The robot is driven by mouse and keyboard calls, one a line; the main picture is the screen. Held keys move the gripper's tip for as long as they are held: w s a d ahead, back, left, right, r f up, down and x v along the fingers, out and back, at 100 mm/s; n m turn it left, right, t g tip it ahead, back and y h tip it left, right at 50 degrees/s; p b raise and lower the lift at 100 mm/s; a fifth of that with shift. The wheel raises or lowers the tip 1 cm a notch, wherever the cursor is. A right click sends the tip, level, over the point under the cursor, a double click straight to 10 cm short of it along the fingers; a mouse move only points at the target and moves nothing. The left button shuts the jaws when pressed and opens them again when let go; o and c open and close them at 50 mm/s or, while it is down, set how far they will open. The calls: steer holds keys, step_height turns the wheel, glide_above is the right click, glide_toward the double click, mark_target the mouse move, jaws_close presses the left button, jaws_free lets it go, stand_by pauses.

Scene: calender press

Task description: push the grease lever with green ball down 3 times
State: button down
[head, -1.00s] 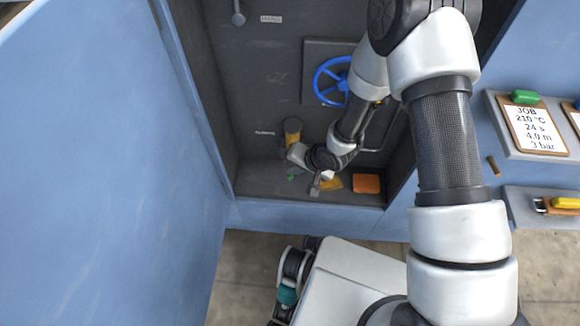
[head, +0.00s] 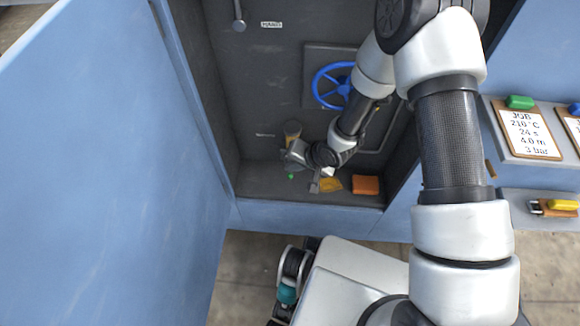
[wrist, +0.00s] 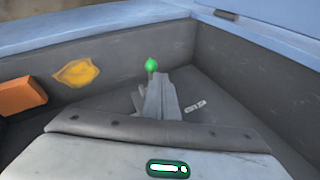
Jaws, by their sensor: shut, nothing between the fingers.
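The green ball (head: 291,176) of the grease lever shows low in the open cabinet in the head view, just below the end of my arm. It also shows in the wrist view (wrist: 151,65), just beyond my fingertips. My gripper (wrist: 160,80) is shut and empty, its grey fingers pointing at the ball. The fingertips look close to the ball, but I cannot tell whether they touch. The lever's bar is mostly hidden behind my gripper. In the head view my wrist covers the fingers and part of the lever's surroundings.
A yellowish cylinder (head: 292,131) is behind my wrist. A blue handwheel (head: 333,85) is on the back wall. The open blue door (head: 100,170) stands at left.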

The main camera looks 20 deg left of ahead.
steer(key=shift+w+a+r+p, duration=0.1)
steer(key=shift+w+r+p, duration=0.15)
steer(key=shift+r+p, duration=0.3)
steer(key=shift+w+a+r+p, duration=0.1)
steer(key=shift+w+r+p, duration=0.2)
steer(key=shift+r, duration=0.35)
steer(key=shift+s, duration=0.1)
steer(key=r+p, duration=0.1)
steer(key=w+r+p, duration=0.1)
steer(key=r, duration=0.1)
steer(key=r+p, duration=0.1)
steer(key=p, duration=0.1)
steer(key=shift+w+a+r, duration=0.2)
steer(key=shift+w+r, duration=0.1)
steer(key=shift+w, duration=0.05)
stand_by(1.8)
